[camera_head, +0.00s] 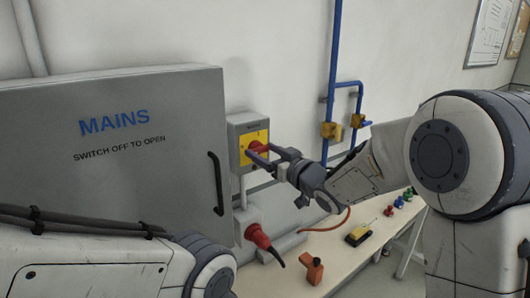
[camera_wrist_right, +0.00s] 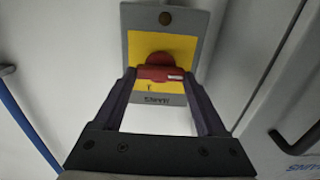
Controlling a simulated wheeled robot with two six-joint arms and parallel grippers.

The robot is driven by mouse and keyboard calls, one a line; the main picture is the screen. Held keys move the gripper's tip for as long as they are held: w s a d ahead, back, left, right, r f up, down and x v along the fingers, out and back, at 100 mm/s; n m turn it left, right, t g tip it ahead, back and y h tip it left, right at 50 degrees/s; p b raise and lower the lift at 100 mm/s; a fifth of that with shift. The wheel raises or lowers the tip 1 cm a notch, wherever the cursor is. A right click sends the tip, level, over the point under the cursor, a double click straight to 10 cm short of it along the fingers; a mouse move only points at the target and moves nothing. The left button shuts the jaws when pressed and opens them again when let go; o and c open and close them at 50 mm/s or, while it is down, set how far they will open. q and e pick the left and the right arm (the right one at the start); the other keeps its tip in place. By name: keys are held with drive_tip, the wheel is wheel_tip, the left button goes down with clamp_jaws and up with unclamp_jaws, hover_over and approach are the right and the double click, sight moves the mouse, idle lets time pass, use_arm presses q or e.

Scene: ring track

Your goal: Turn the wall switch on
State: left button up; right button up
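The wall switch (camera_head: 236,132) is a grey box with a yellow face and a red rotary handle (camera_head: 258,146). It is on the wall just right of the MAINS cabinet. In the right wrist view the switch (camera_wrist_right: 133,48) appears upside down, with its red handle (camera_wrist_right: 160,73) lying across the picture. My right gripper (camera_head: 260,157) is at the front of the switch. Its fingers (camera_wrist_right: 159,80) are spread, one at each end of the handle; whether they touch it is unclear. My left arm shows at lower left, but its gripper is out of view.
The grey MAINS cabinet (camera_head: 110,190) is closed, with a black handle (camera_head: 217,184) near the switch. A red plug (camera_head: 258,237) sits in a socket below. Blue pipes (camera_head: 335,60) run up the wall.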

drive_tip(key=c, duration=0.5)
drive_tip(key=m+p, duration=0.1)
drive_tip(key=m, duration=0.2)
drive_tip(key=m+p, duration=0.1)
drive_tip(key=m, duration=0.2)
drive_tip(key=shift+w+d+r+m, duration=0.1)
drive_tip(key=shift+d+m, duration=0.05)
drive_tip(key=shift+m, duration=0.25)
drive_tip(key=m+p, duration=0.3)
drive_tip(key=m, duration=0.3)
drive_tip(key=shift+d, duration=0.1)
drive_tip(key=m, duration=0.1)
drive_tip(key=m+p, duration=0.1)
drive_tip(key=m, duration=0.3)
drive_tip(key=shift+w+f+p, duration=0.1)
drive_tip(key=shift+f+p, duration=0.15)
drive_tip(key=shift+p, duration=0.15)
